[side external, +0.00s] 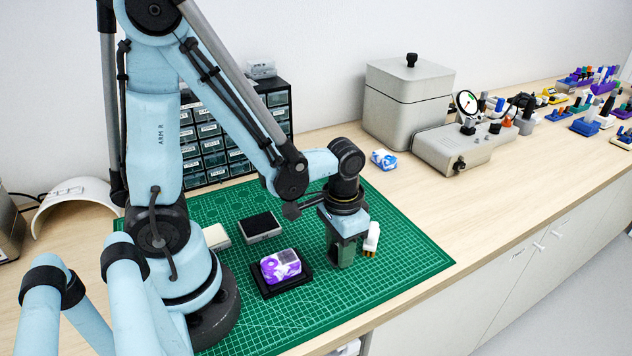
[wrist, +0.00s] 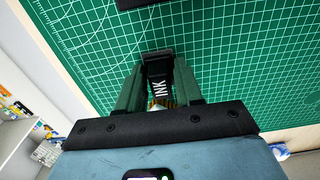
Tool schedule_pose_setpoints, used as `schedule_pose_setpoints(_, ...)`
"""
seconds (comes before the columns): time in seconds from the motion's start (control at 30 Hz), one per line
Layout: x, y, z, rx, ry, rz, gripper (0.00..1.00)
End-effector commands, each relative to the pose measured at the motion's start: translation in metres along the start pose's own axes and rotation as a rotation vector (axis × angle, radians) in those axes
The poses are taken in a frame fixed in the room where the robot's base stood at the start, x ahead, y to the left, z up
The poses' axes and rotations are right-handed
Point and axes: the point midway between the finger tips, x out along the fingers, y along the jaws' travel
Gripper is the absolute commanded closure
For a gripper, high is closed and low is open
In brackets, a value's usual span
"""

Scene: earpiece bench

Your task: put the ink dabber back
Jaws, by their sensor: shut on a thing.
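My gripper (side external: 343,258) is low over the right part of the green cutting mat in the side view. In the wrist view its dark green fingers (wrist: 158,90) are shut on a black piece lettered INK, which I take to be the ink dabber (wrist: 157,76). A grey edge shows at its far end, and a little white and yellow shows near the palm. In the side view the fingers hide the black piece. A white piece (side external: 373,236) with a yellow-orange lower end shows close beside the fingers; I cannot tell whether it is part of the dabber.
A black pad in a pale case (side external: 260,227) and a purple-and-white block (side external: 281,264) on a black tray (side external: 256,284) lie on the mat (side external: 405,262) left of my gripper. Drawers (side external: 215,150), a grey box (side external: 408,100) and a gauge device (side external: 462,140) stand behind. The mat's right side is clear.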

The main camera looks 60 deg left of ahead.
Motion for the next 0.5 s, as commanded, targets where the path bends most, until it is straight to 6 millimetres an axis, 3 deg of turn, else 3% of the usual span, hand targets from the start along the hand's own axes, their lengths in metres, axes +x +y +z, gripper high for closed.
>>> schedule_pose_setpoints(0.17,0.0026,0.0001,-0.0004,0.000,0.000,0.000,0.93)
schedule_pose_setpoints(0.2,0.0033,0.0001,-0.0004,0.000,0.000,0.000,0.63)
schedule_pose_setpoints(0.37,0.0029,0.0000,-0.0002,0.000,0.000,0.000,0.39)
schedule_pose_setpoints(0.5,0.0028,0.0000,-0.0002,0.000,0.000,0.000,0.39)
